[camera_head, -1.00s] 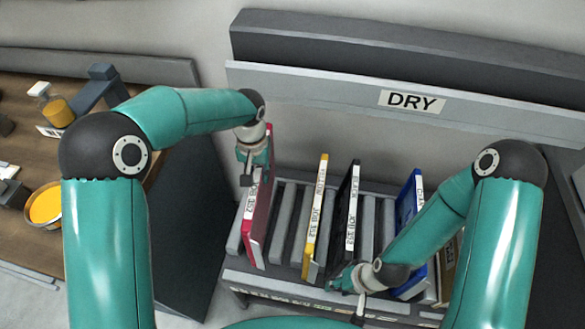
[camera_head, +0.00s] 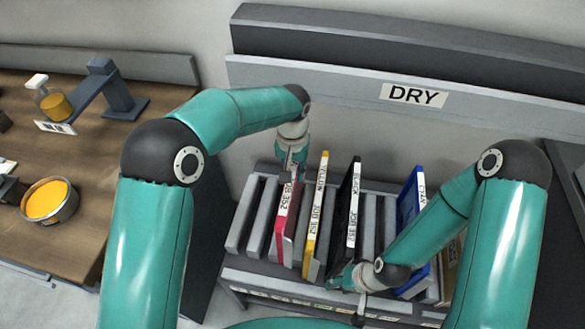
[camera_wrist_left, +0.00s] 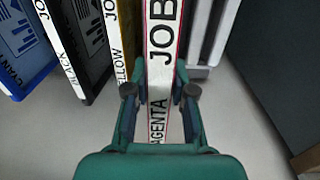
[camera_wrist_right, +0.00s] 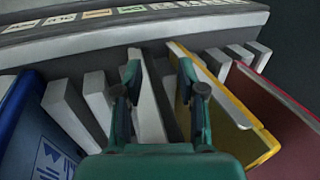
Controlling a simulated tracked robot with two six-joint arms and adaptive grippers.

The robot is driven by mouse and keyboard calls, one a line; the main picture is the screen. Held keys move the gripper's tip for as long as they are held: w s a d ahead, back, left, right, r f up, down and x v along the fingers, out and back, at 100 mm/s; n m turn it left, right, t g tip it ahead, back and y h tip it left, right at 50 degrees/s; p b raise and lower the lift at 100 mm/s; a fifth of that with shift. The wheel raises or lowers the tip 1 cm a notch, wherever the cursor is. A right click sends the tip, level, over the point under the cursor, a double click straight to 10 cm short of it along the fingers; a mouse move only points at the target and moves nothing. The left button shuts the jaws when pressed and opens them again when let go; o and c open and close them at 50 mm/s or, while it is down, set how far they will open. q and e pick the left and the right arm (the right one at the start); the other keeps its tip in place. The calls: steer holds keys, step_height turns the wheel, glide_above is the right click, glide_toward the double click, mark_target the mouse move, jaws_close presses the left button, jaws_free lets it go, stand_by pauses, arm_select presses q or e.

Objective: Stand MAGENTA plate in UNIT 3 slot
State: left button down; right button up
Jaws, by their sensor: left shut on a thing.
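My left gripper (camera_head: 293,168) is shut on the magenta plate (camera_head: 287,222) near its top. The plate is upright, with its white label facing me; the label also shows between the fingers in the left wrist view (camera_wrist_left: 161,60). The plate is left of the yellow plate (camera_head: 316,220) at the slotted rack (camera_head: 238,232). I cannot tell whether its lower edge is seated in a slot or just above it. The unit labels on the rack's front are too small to read. My right gripper (camera_wrist_right: 160,78) is open, low at the rack's front near the black plate (camera_head: 347,215).
A blue plate (camera_head: 411,200) stands to the right, partly behind my right arm. Grey dividers separate the slots. A panel marked DRY (camera_head: 414,95) is behind the rack. A wooden bench (camera_head: 100,160) at left holds an orange-filled bowl (camera_head: 48,201) and a jar (camera_head: 55,104).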

steer(key=shift+g, duration=0.3)
steer(key=f+b, duration=0.1)
steer(key=f, duration=0.1)
steer(key=f+b, duration=0.2)
steer(key=w+f+b, duration=0.1)
steer(key=f+b, duration=0.1)
steer(key=f, duration=0.1)
steer(key=shift+w+f, duration=0.2)
steer(key=shift+f, duration=0.15)
steer(key=shift+s+b, duration=0.65)
steer(key=shift+s, duration=0.25)
steer(key=shift+s+f, duration=0.1)
steer(key=shift+s, duration=0.1)
steer(key=shift+w+f+b, duration=0.35)
steer(key=shift+w+f, duration=0.1)
steer(key=shift+w, duration=0.05)
steer(key=shift+s+r, duration=0.2)
steer(key=shift+s, duration=0.05)
steer(key=shift+w+f, duration=0.1)
arm_select(q)
step_height(320, 180, down, 11)
steer(key=shift+w, duration=0.3)
steer(key=shift+f+b, duration=0.3)
steer(key=shift+f, duration=0.15)
arm_select(e)
steer(key=shift+f, duration=0.25)
